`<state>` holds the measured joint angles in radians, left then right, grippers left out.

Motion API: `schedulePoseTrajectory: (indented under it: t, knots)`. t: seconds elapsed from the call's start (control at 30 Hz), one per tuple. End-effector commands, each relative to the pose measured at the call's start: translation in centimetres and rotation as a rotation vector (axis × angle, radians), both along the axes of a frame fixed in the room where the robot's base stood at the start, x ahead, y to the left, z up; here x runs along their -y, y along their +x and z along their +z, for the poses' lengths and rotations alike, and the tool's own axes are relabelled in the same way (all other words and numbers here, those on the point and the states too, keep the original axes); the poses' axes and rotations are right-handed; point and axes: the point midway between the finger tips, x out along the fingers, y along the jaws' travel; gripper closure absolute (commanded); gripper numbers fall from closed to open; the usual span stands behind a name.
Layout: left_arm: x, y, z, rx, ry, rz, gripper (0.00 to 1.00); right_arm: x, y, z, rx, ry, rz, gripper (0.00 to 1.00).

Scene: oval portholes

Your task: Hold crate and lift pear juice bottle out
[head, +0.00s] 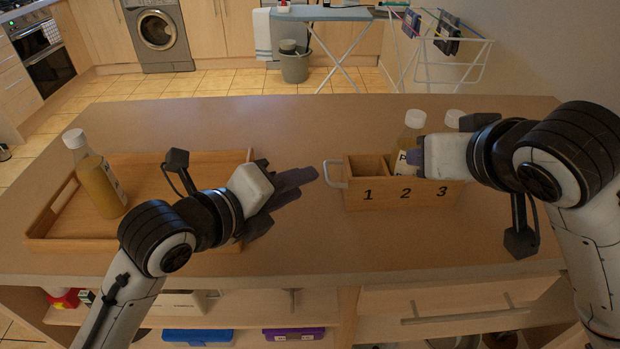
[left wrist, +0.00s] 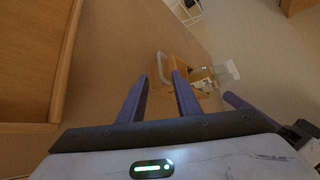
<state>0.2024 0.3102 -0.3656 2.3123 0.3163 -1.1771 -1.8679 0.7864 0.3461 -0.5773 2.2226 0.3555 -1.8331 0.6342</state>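A wooden crate (head: 372,198) numbered 1, 2, 3 stands on the table with a pale handle (head: 333,174) on its left end. A white-capped bottle (head: 412,131) with a partly hidden label stands at compartment 2. Another white cap (head: 454,118) shows at compartment 3. I cannot read which is pear juice. My left gripper (head: 307,180) is left of the handle, apart from it. Its fingers are open and empty in the left wrist view (left wrist: 160,77), with the handle (left wrist: 161,68) ahead. My right gripper (head: 416,157) is in front of the compartment 2 bottle; its grip is hidden.
A wooden tray (head: 70,244) lies on the left of the table, with a yellow juice bottle (head: 98,185) standing in it. The table's front middle is clear. Shelves with boxes are below the table's front edge.

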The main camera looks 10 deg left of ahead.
Motion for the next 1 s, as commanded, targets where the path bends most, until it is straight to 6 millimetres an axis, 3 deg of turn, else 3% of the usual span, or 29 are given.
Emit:
schedulePoseTrajectory:
  t: [0.4, 0.87, 1.0]
  knots:
    - [3.1, 5.6, -2.7, -0.003, -0.006, 0.000, 0.70, 0.0, 0.0, 0.0, 0.000, 0.000, 0.000, 0.69]
    - [3.6, 6.6, -3.3, -0.003, -0.003, 0.000, 0.70, 0.0, 0.0, 0.0, 0.000, 0.000, 0.000, 0.69]
    - [3.6, 6.6, -3.3, -0.003, -0.003, 0.000, 0.92, 0.0, 0.0, 0.0, 0.000, 0.000, 0.000, 0.69]
